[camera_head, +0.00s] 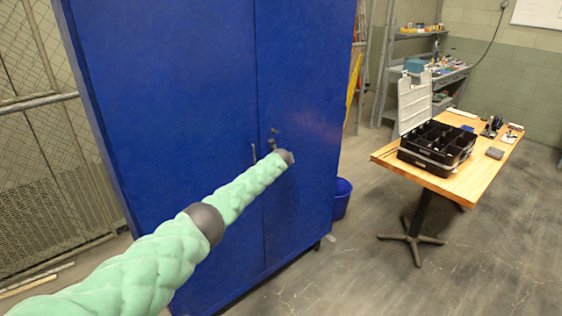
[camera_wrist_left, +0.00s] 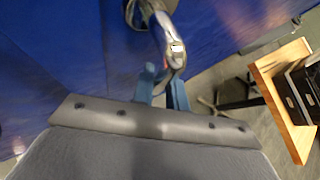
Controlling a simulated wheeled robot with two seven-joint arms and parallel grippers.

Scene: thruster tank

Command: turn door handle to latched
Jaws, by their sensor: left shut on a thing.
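The blue metal cabinet (camera_head: 205,85) has two tall doors, and both look closed. A chrome door handle (camera_wrist_left: 168,42) shows in the left wrist view, its grip hanging down and slightly to the right from its mount. My left gripper (camera_wrist_left: 163,82) has its blue fingers on both sides of the handle's lower end and is shut on it. In the head view my green-sleeved left arm reaches to the door seam, and the wrist hides the fingers and most of the handle. A small dark part of the door hardware (camera_head: 274,131) shows just above the wrist. My right gripper is out of view.
A wooden table (camera_head: 455,185) with an open black toolbox (camera_head: 437,143) stands to the right of the cabinet. A blue bin (camera_head: 342,198) sits on the floor beside the cabinet. A wire-mesh fence (camera_head: 45,150) is at the left. The floor between cabinet and table is clear.

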